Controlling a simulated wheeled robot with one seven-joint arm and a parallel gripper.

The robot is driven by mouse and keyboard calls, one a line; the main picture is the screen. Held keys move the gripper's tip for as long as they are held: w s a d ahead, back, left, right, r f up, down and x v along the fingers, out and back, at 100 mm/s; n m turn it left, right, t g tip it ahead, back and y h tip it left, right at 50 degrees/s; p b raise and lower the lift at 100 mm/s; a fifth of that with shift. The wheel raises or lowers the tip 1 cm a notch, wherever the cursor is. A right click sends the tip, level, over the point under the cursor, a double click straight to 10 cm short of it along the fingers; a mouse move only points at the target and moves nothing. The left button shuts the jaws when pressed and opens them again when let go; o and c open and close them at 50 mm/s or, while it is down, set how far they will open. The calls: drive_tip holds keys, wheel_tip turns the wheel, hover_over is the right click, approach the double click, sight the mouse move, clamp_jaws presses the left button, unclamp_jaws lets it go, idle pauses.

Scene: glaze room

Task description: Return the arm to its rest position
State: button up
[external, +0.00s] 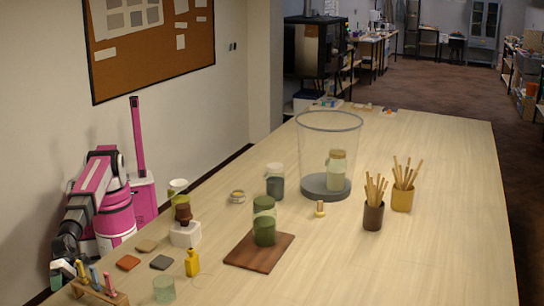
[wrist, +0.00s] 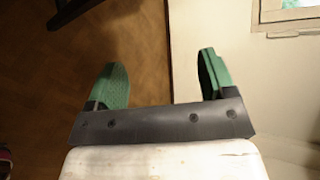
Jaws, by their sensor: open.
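My arm (external: 92,190), pink, white and black, is folded at the left, beside the near left end of the long table (external: 400,262). My gripper (external: 60,272) hangs low at the table's left edge, behind the wooden rack from this viewpoint and partly hidden by it. In the wrist view my gripper (wrist: 160,72) has two green fingers spread wide apart. Nothing is between them; only brown floor and a pale surface show beyond.
A wooden rack (external: 98,292) with coloured pieces stands close to my gripper. Colour tiles (external: 128,262), a yellow bottle (external: 192,263), a green jar on a board (external: 258,258) and a glass cylinder (external: 330,125) stand on the table. A wall with a corkboard (external: 150,50) is behind my arm.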

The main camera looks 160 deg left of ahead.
drive_tip(key=s+a+f+n+g, duration=0.1)
drive_tip(key=s+f+n+g, duration=0.2)
drive_tip(key=s+f+n, duration=0.4)
drive_tip(key=s+a+f+n+g, duration=0.2)
drive_tip(key=s+f+n+g, duration=0.15)
drive_tip(key=f, duration=0.55)
drive_tip(key=s+a+f+n+g, duration=0.3)
drive_tip(key=s+a+f+n, duration=0.1)
drive_tip(key=s, duration=0.4)
drive_tip(key=s+a+f+n+g+y, duration=0.1)
drive_tip(key=s+a+f+n+g, duration=0.2)
drive_tip(key=s+a+n, duration=0.4)
drive_tip(key=shift+s+a+f, duration=0.5)
drive_tip(key=shift+a, duration=0.6)
